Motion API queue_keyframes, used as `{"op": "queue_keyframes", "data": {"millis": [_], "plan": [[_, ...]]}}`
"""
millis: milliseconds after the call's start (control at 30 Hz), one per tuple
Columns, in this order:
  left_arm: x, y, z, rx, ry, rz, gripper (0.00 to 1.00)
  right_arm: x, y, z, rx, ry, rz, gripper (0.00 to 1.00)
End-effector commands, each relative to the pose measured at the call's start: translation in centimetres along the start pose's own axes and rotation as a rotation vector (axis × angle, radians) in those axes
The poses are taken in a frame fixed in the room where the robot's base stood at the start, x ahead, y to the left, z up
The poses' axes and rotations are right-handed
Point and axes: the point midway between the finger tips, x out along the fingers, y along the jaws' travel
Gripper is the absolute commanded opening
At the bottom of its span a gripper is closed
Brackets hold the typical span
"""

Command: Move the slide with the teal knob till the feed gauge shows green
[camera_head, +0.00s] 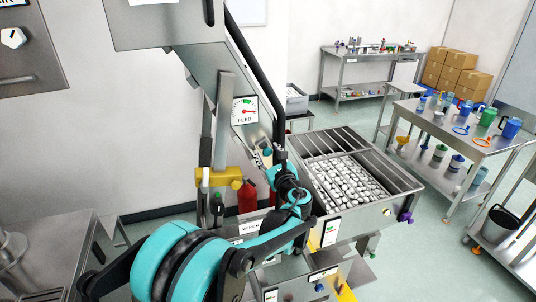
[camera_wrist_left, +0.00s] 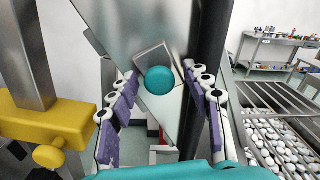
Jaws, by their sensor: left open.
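The teal knob (camera_wrist_left: 160,80) is round and sits on a small grey slide block (camera_wrist_left: 151,57) on the slanted metal chute. In the head view the knob (camera_head: 267,152) is small, just beyond my left gripper (camera_head: 272,160). In the left wrist view my left gripper (camera_wrist_left: 165,84) is open, its purple-padded fingers on either side of the knob's line. I cannot tell whether they touch it. The feed gauge (camera_head: 245,109) is a white dial on the chute, with a green patch near the top and a needle pointing right, off the green. My right gripper is not in view.
A yellow clamp with a knob (camera_wrist_left: 45,130) stands left of the gripper, and a dark post (camera_wrist_left: 207,60) rises close on the right. A bin of white caps (camera_head: 350,185) lies to the right. A red extinguisher (camera_head: 247,197) stands behind.

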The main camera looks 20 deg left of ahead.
Motion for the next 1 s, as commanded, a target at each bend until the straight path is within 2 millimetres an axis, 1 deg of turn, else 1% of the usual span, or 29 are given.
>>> {"op": "queue_keyframes", "data": {"millis": [33,67,100,167,200,233,267,433,467,600,667,933,967,1000], "plan": [[0.0,0.0,0.0,0.000,0.000,0.000,0.49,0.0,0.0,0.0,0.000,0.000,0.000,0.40],[0.0,0.0,0.0,0.000,0.000,0.000,0.46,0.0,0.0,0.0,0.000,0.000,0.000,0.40],[0.0,0.0,0.0,0.000,0.000,0.000,0.36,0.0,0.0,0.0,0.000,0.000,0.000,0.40],[0.0,0.0,0.0,0.000,0.000,0.000,0.20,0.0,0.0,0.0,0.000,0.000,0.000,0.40],[0.0,0.0,0.0,0.000,0.000,0.000,0.09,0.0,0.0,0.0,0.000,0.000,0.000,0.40],[0.0,0.0,0.0,0.000,0.000,0.000,0.01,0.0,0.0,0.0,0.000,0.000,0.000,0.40],[0.0,0.0,0.0,0.000,0.000,0.000,0.00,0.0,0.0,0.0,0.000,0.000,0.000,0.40],[0.0,-0.1,-0.3,0.000,0.000,0.000,0.00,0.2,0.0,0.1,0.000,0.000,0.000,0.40],[0.0,-0.1,-0.6,0.000,0.000,0.000,0.00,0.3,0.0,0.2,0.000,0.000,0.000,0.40],[0.0,-0.6,-2.8,0.000,0.001,-0.002,0.00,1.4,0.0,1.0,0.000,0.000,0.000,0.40],[0.0,-0.8,-3.5,0.000,0.001,-0.002,0.00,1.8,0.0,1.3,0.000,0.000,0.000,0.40],[0.0,-0.9,-3.4,0.000,0.000,0.000,0.00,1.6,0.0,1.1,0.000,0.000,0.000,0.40],[0.0,-0.9,-3.4,0.000,0.000,0.000,0.30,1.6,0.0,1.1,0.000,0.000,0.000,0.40],[0.0,-0.9,-3.4,0.000,0.000,0.000,0.40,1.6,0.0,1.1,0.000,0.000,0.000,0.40]]}}
